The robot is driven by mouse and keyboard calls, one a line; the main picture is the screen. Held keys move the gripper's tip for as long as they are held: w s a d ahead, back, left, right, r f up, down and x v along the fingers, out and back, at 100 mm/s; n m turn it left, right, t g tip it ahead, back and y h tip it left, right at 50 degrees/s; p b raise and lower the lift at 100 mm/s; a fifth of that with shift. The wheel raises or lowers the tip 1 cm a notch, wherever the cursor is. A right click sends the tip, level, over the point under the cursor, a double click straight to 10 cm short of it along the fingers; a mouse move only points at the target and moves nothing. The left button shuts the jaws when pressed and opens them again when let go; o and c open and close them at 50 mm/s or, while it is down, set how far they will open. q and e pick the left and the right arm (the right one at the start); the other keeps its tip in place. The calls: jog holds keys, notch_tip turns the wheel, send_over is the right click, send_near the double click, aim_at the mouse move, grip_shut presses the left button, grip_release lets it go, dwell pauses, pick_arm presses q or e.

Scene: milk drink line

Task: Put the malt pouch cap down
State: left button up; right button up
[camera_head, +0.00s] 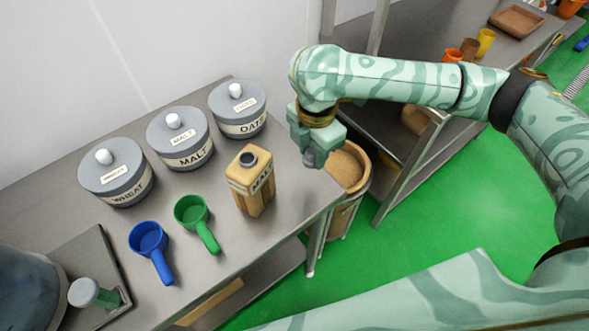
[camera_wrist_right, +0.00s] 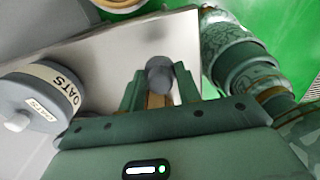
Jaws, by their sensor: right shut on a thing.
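The tan malt pouch (camera_head: 252,184) stands upright on the steel table (camera_head: 225,252), with a dark open spout (camera_head: 248,159) on top. My right gripper (camera_head: 314,148) is above the table's right end, to the right of the pouch, pointing down. It is shut on the grey malt pouch cap (camera_head: 309,158). The cap also shows between the two fingers in the right wrist view (camera_wrist_right: 160,76). I cannot tell whether the cap touches the tabletop. My left gripper is not in view.
Grey lidded canisters of wheat (camera_head: 118,184), malt (camera_head: 182,145) and oats (camera_head: 240,115) line the wall side. A blue scoop (camera_head: 149,240) and a green scoop (camera_head: 192,212) lie in front. A tan bin (camera_head: 345,170) stands just beyond the table's right edge.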

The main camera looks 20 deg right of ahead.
jog(key=b, duration=0.2)
send_over(296, 175)
jog(key=f, duration=0.4)
jog(key=shift+s+d+f, duration=0.2)
jog(key=shift+s, duration=0.05)
jog(key=f+b, duration=0.1)
jog(key=f, duration=0.1)
jog(key=f+b, duration=0.1)
jog(key=f, duration=0.1)
jog(key=shift+w+a+b, duration=0.2)
jog(key=shift+a+b, duration=0.05)
jog(key=shift+b, duration=0.1)
jog(key=shift+r, duration=0.2)
jog(key=o, duration=1.1)
jog(key=shift+f, duration=0.1)
pick_arm(q)
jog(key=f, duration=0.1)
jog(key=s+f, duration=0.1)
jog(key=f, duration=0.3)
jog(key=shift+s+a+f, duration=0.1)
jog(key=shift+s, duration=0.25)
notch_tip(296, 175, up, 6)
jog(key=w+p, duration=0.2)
jog(key=p, duration=0.4)
jog(key=shift+p, duration=0.35)
pick_arm(e)
notch_tip(296, 175, up, 12)
jog(key=shift+r, duration=0.15)
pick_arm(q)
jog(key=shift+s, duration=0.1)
